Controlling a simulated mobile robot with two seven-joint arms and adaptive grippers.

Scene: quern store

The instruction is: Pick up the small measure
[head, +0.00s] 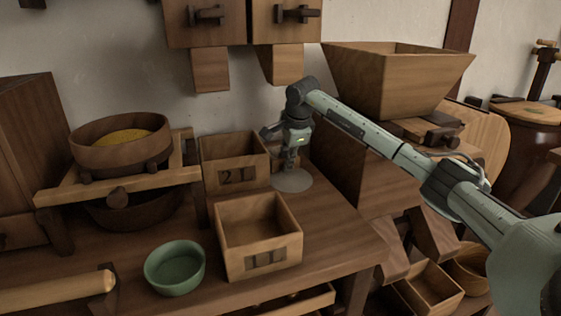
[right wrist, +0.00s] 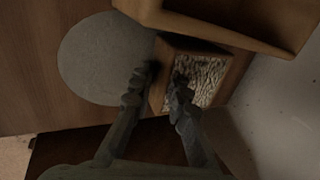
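My right gripper (head: 291,163) points down behind the grey disc on the bench, just right of the box marked 21. In the right wrist view its two fingers (right wrist: 166,76) are apart. They are over the near side of a small open wooden box (right wrist: 225,88) with a rough, pale, grain-like filling. This box looks like the small measure, but I cannot be sure. A strip of its wood shows between the fingertips; I cannot tell whether they touch it. The gripper hides most of this spot in the head view. My left gripper is not in view.
The grey disc (head: 292,181) lies flat on the bench. Box 21 (head: 236,178) and box 11 (head: 262,262) stand close by. A green bowl (head: 174,270) is at front. A large wooden hopper (head: 398,85) stands right, a sieve (head: 122,158) left. Bare bench lies right of box 11.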

